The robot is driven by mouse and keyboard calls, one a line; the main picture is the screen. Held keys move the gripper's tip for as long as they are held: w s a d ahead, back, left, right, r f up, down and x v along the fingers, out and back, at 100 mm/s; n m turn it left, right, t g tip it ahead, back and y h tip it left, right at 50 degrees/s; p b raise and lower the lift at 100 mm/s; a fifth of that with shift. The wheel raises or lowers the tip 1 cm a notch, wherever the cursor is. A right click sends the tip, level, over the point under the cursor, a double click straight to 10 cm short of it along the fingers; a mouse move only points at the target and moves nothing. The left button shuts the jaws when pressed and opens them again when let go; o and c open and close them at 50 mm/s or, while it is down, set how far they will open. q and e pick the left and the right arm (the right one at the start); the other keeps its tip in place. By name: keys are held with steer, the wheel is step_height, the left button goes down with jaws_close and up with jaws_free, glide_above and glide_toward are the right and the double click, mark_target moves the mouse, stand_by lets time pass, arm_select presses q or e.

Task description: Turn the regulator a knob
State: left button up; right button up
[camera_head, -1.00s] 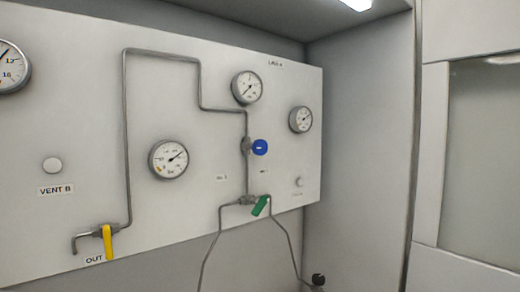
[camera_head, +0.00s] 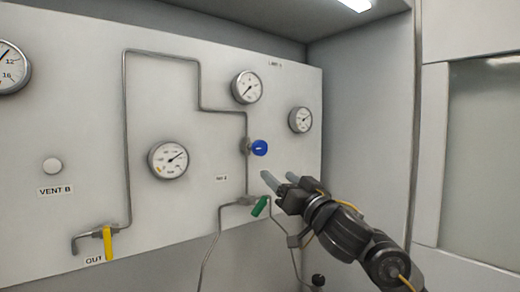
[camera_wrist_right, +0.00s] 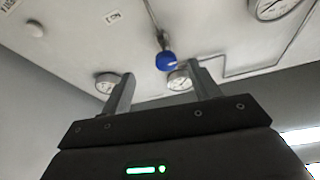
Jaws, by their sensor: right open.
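The blue regulator knob (camera_head: 259,148) sits on the vertical pipe at the right part of the white panel (camera_head: 80,120). My right gripper (camera_head: 279,179) is open and empty, just below and to the right of the knob in the head view, apart from it. In the right wrist view the blue knob (camera_wrist_right: 166,61) shows above and between the two open fingers (camera_wrist_right: 160,88). My left gripper is not in view.
A green lever (camera_head: 260,206) is below the knob, close to my right gripper. A yellow lever (camera_head: 108,242) is at lower left. A cabinet wall (camera_head: 360,120) stands to the right.

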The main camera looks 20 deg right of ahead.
mark_target(262, 150)
steer(key=shift+y, duration=0.3)
steer(key=w+a+r+p, duration=0.1)
steer(key=w+r, duration=0.1)
steer(key=w, duration=0.1)
steer(key=w+a+r+p, duration=0.1)
steer(key=w+r, duration=0.1)
steer(key=w, duration=0.1)
steer(key=w+a+r+p, duration=0.1)
steer(key=w+r, duration=0.1)
steer(key=w, duration=0.1)
steer(key=shift+w+r, duration=0.1)
steer(key=shift+r, duration=0.25)
steer(key=shift+c, duration=0.4)
steer(key=c, duration=0.9)
